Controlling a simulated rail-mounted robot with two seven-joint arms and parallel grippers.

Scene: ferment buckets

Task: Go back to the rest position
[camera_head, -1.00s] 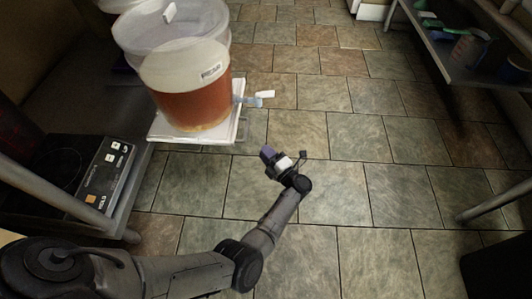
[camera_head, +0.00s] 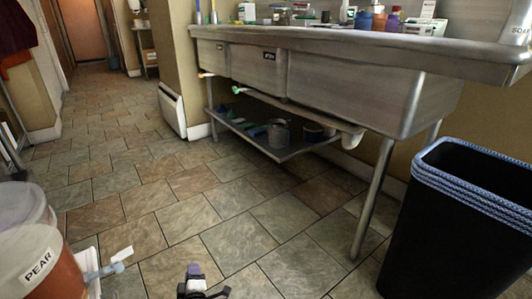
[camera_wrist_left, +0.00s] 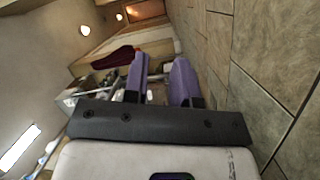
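My left gripper (camera_head: 194,272) shows at the bottom edge of the head view, above the tiled floor, with only its end in sight. In the left wrist view its two purple fingers (camera_wrist_left: 161,78) stand apart with nothing held between them. My right gripper is in neither view. No object is held in what I can see.
A bucket (camera_head: 38,262) labelled PEAR, with reddish-amber liquid and a spigot (camera_head: 108,266), stands at the lower left. A steel sink (camera_head: 340,85) with a lower shelf (camera_head: 270,140) is at the right. A black bin (camera_head: 450,235) stands front right. The tiled floor between is clear.

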